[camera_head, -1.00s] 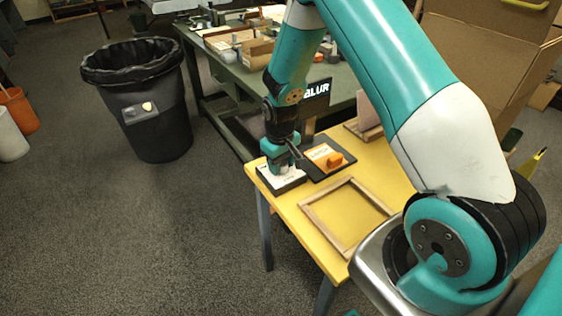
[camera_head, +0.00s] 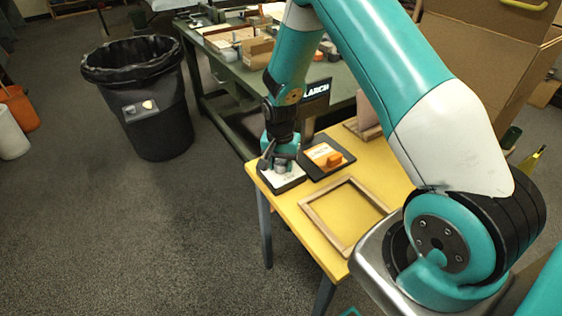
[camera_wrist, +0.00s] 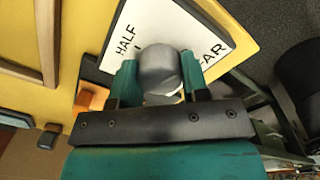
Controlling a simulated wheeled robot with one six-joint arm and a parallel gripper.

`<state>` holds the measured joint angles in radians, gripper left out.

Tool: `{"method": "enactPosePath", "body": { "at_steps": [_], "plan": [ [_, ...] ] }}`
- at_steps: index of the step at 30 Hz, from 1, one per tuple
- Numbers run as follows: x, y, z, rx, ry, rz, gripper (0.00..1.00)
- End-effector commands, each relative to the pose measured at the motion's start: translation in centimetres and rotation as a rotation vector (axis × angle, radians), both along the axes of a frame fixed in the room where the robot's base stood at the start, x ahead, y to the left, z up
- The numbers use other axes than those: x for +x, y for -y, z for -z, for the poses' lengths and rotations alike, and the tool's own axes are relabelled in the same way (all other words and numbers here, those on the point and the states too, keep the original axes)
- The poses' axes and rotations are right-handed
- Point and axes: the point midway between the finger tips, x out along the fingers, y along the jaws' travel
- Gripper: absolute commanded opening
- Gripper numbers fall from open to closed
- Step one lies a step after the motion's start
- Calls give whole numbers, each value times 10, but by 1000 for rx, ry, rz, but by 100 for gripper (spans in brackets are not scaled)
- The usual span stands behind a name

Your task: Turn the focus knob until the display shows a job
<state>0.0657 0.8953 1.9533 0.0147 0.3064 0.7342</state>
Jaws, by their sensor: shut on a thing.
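The grey focus knob (camera_wrist: 158,70) stands on a white-topped plate (camera_wrist: 112,38) with a black base. My gripper (camera_wrist: 158,84) is shut on the knob, one finger on each side. In the head view my gripper (camera_head: 281,160) is low over the plate (camera_head: 290,182) at the table's left corner. The dark display (camera_head: 317,90) stands behind my arm. It shows "ARCH"; its left part is hidden, so I cannot read the whole word.
A wooden frame (camera_head: 313,215) lies in front on the yellow table (camera_head: 285,206). A black bin (camera_head: 165,125) stands left; a green workbench (camera_head: 228,100) is behind.

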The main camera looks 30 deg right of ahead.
Motion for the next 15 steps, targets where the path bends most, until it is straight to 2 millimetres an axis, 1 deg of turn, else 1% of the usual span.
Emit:
{"method": "enactPosePath", "body": {
  "at_steps": [6,15],
  "plan": [
    [1,1,-1,-1,4,123,18],
    [1,1,-1,-2,4,201,18]
  ]
}}
